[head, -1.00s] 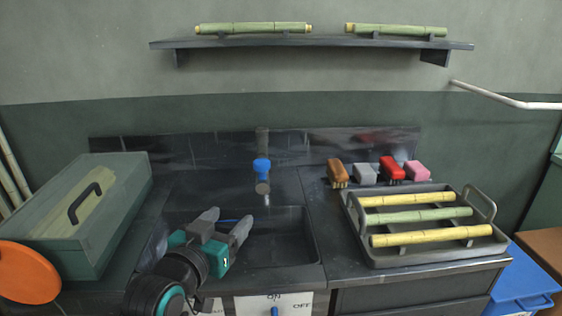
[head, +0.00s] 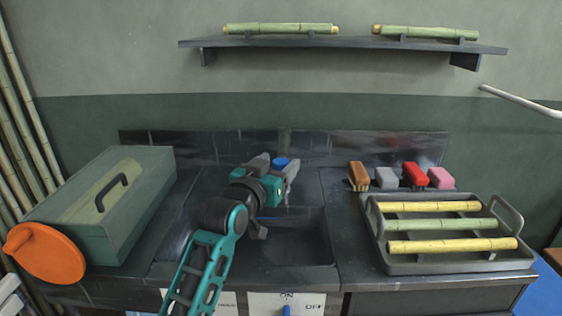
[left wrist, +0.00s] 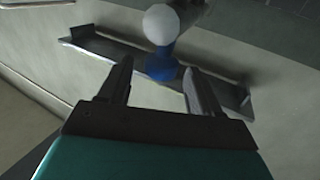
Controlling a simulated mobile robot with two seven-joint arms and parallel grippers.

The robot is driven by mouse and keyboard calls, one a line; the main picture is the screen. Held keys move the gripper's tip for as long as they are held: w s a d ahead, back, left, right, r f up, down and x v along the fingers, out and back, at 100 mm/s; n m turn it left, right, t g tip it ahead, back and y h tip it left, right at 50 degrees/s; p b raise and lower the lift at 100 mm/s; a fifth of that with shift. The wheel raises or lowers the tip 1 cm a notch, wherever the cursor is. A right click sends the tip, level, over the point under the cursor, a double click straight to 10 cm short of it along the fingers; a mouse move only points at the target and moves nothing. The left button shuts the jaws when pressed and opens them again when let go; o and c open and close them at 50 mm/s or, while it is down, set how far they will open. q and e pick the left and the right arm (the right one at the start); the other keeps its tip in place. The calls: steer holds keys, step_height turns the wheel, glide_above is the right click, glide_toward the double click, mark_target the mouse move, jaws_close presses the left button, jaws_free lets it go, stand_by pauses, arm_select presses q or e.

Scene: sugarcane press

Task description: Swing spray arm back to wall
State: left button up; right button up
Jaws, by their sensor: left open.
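The spray arm appears to be the fitting with a blue part (head: 280,162) at the back wall above the sink; most of it is hidden behind my left gripper. In the left wrist view its blue part (left wrist: 162,68) and pale round end (left wrist: 161,24) show just beyond and between the fingertips, with no clear contact. My left gripper (head: 276,165) is open and reaches over the sink toward the back wall. In the left wrist view its two fingers (left wrist: 157,82) stand apart with nothing between their inner faces. My right gripper is not in view.
The sink basin (head: 300,240) lies below my left arm. A green-grey box (head: 85,220) and an orange disc (head: 45,255) stand left. Several brushes (head: 415,174) and a tray (head: 455,268) of cane stand right. A shelf (head: 340,46) hangs above; a pale pipe (head: 520,100) is at right.

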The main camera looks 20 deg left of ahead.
arm_select(q)
steer(key=shift+w+d, duration=0.15)
steer(key=shift+w, duration=1)
steer(key=shift+c, duration=0.2)
jaws_close()
